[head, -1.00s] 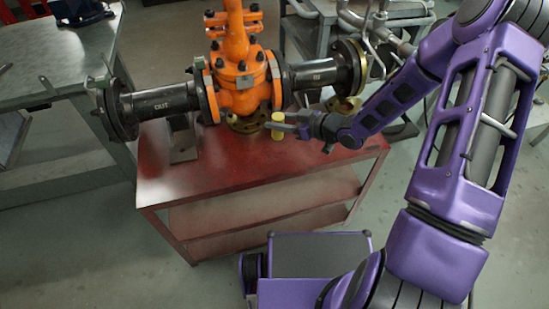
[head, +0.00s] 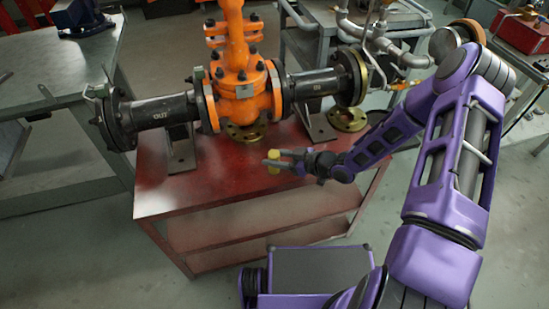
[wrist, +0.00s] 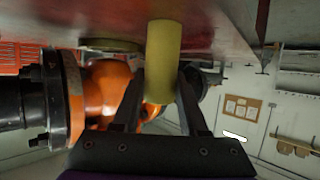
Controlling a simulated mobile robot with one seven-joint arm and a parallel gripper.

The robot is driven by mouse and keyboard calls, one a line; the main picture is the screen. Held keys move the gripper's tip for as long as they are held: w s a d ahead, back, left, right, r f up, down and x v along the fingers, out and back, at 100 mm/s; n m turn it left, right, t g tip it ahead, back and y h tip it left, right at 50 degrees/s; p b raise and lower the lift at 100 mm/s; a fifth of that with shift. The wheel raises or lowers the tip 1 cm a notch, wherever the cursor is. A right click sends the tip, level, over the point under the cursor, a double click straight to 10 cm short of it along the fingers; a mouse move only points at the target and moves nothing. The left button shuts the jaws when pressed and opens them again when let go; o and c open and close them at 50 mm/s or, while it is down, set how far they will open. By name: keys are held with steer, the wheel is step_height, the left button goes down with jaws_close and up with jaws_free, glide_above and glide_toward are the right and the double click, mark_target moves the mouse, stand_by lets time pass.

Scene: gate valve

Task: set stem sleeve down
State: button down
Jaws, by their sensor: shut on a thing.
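The stem sleeve is a yellow cylinder (head: 272,161), small and upright in the head view, over the red bench top (head: 215,178). It also shows in the wrist view (wrist: 162,60), where the picture is upside down and the bench top (wrist: 225,25) lies at the upper edge. My gripper (head: 273,163) comes in from the right, about level, and is shut on the sleeve, one finger on each side (wrist: 160,85). The sleeve's lower end is close to the bench top; I cannot tell whether it touches.
The orange gate valve (head: 238,95) stands behind, with black pipes (head: 163,110) on both sides and a brass flange (head: 245,132) at its foot. A second brass ring (head: 346,119) lies at the bench's right. The bench front left is clear. A grey table (head: 60,80) stands left.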

steer(key=shift+f, duration=0.1)
steer(key=shift+c, duration=2.2)
jaws_free()
steer(key=shift+r, duration=0.2)
steer(key=shift+d+r, duration=0.1)
steer(key=shift+d, duration=0.15)
steer(key=p+v, duration=0.1)
steer(key=v, duration=1)
steer(key=shift+s+d, duration=0.2)
steer(key=shift+r, duration=0.1)
